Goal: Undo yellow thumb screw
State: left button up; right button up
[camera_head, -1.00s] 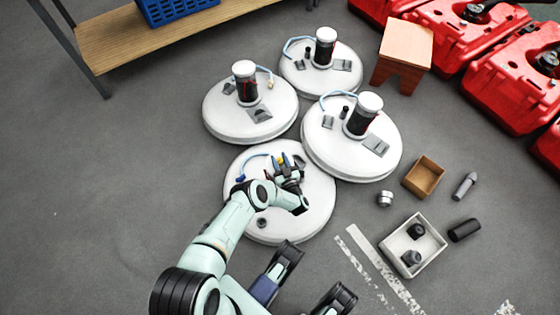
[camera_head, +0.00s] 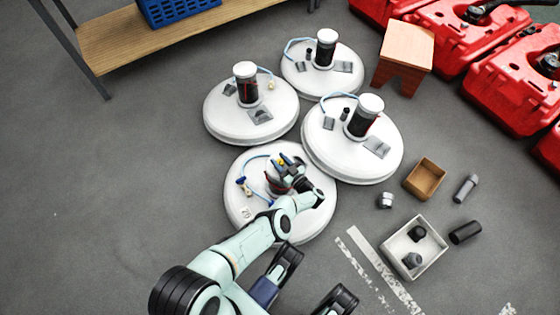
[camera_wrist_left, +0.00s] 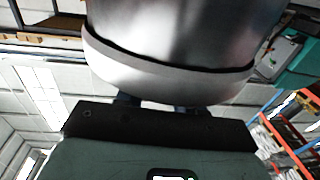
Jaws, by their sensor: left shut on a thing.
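The front white round tank (camera_head: 240,215) stands nearest me in the head view. A small yellow part, taken as the yellow thumb screw (camera_head: 284,159), shows at the far side of its top, right by my left gripper (camera_head: 283,170). The gripper reaches over the tank top and is shut on the yellow thumb screw; its fingers hide most of the contact. A blue hose (camera_head: 251,164) curves along the tank's left side to a blue and pale yellow fitting (camera_head: 246,188). In the left wrist view, a large grey cylinder (camera_wrist_left: 175,55) fills the top; the screw does not show.
Three other white tanks with capped dark canisters stand behind, one at left (camera_head: 246,85). A grey bin (camera_head: 440,250) with dark parts, a brown box (camera_head: 425,178) and loose cylinders lie at right. The floor at left is clear.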

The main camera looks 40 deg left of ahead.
pick_arm(q)
jog(key=shift+d+f, duration=0.1)
jog(key=shift+d, duration=0.1)
jog(key=o, duration=0.9)
jog(key=shift+o, duration=0.2)
jog(key=d, duration=0.3)
jog(key=s+d+p, duration=0.1)
jog(key=d, duration=0.1)
jog(key=shift+d, duration=0.1)
jog(key=s+d, duration=0.1)
jog(key=d, duration=0.7)
jog(key=shift+s+b, duration=0.2)
jog(key=shift+b, duration=0.15)
pick_arm(e)
jog(key=shift+w+r, duration=0.1)
jog(key=shift+w, duration=0.2)
